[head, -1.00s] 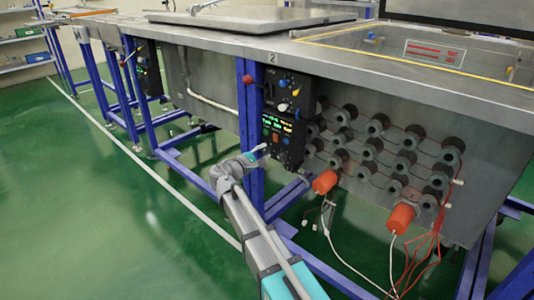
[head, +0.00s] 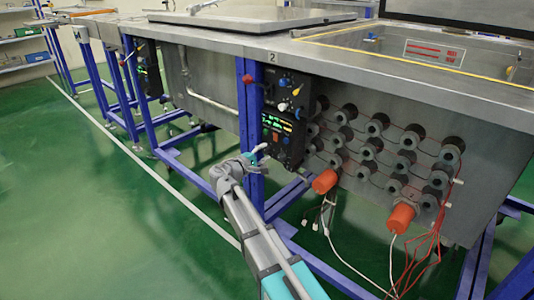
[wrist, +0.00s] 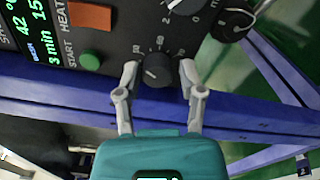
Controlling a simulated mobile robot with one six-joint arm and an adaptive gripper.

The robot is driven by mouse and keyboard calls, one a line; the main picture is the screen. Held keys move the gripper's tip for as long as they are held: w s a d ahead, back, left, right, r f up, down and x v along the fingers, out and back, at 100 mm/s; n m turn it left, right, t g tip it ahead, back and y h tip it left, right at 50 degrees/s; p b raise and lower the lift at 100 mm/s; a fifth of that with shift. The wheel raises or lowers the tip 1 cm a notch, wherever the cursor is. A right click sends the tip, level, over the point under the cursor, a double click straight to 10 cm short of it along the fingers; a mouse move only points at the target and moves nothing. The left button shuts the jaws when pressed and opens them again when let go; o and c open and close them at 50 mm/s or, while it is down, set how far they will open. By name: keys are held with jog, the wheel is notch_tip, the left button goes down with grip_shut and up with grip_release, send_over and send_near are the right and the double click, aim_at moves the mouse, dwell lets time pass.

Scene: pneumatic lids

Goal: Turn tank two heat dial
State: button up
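In the wrist view a dark round dial (wrist: 157,70) with a pale pointer and numbers around it sits on a black control panel (wrist: 112,47). My gripper (wrist: 158,67) is open, one finger on each side of this dial, with visible gaps between knob and fingers. A green button (wrist: 90,61) and an orange-brown switch (wrist: 90,16) are to the left, near the lettering START HEAT. In the head view, my gripper (head: 263,148) is at the lower control box (head: 283,138), under the "2" label (head: 271,57). The dial is too small to make out there.
Two more knobs, one grey (wrist: 187,5) and one black (wrist: 232,22), are above and right of the dial. A blue frame post (head: 250,130) stands close beside my gripper. Orange plugs (head: 325,181) with loose wires hang to the right. Green floor (head: 110,220) is open at left.

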jog(key=shift+a, duration=0.15)
jog(key=shift+s+a, duration=0.15)
jog(key=shift+s, duration=0.05)
jog(key=v, duration=1.1)
jog(key=shift+s, duration=0.15)
dwell(0.3)
